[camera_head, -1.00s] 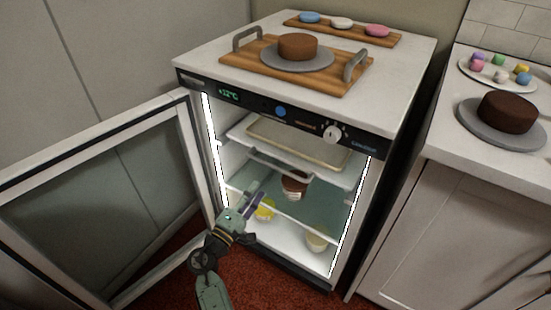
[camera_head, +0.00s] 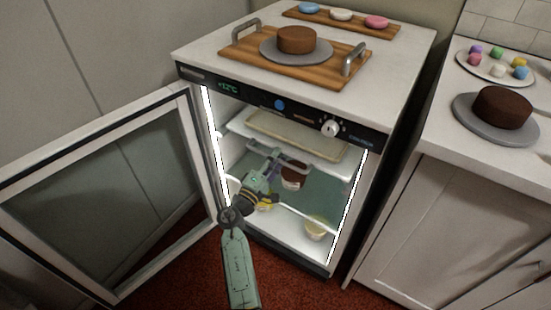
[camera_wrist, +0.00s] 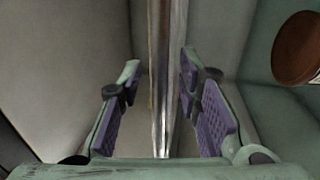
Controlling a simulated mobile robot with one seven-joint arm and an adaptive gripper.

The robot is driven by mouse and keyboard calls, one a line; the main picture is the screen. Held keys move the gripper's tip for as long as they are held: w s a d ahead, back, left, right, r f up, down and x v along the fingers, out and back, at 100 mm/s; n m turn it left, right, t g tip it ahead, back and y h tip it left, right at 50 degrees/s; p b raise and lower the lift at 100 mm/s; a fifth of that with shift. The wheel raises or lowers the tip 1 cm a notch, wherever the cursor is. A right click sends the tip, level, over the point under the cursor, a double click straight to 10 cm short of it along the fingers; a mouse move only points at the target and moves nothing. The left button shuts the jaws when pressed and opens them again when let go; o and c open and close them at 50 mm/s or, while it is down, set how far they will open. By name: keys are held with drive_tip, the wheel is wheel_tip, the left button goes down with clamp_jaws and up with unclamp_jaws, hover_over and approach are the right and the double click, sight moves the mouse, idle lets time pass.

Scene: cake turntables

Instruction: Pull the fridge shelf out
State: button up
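The open fridge holds a white upper shelf (camera_head: 238,124) with a bar handle (camera_head: 294,163) at its front. My gripper (camera_head: 270,160) is at the left part of this handle. In the wrist view, the metal bar (camera_wrist: 162,90) runs between the two purple-padded fingers of my gripper (camera_wrist: 160,72). The fingers are open, with a gap on each side of the bar. A greenish glass lower shelf (camera_head: 325,190) lies below; part of it is hidden by my arm.
A beige tray (camera_head: 295,132) lies on the upper shelf. A chocolate cake (camera_head: 292,180) sits on the glass shelf, also in the wrist view (camera_wrist: 298,48). A yellowish item (camera_head: 316,227) stands on the fridge floor. The open door (camera_head: 100,200) is left.

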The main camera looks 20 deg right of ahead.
clamp_jaws()
idle(0.3)
idle(0.6)
